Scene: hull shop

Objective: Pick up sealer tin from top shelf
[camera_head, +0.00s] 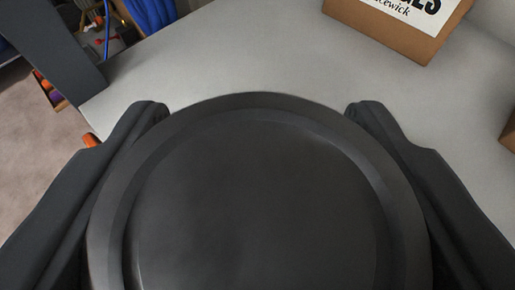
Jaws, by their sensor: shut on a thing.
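A large dark grey round tin (255,200) fills the lower middle of the view, its flat rimmed lid facing the camera. No label shows, so I cannot read whether it is the sealer tin. My gripper (257,112) has one dark finger on each side of the tin and is shut on it. The tin's sides and base are hidden below its lid, so I cannot tell whether it touches the pale grey shelf surface (240,55) behind it.
A brown cardboard box (385,35) with a white printed label stands at the back right. Another brown edge (510,135) shows at the far right. A dark upright (50,45) stands at the left. Blue coils (150,10) and an orange item (90,140) show beyond the surface's left edge.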

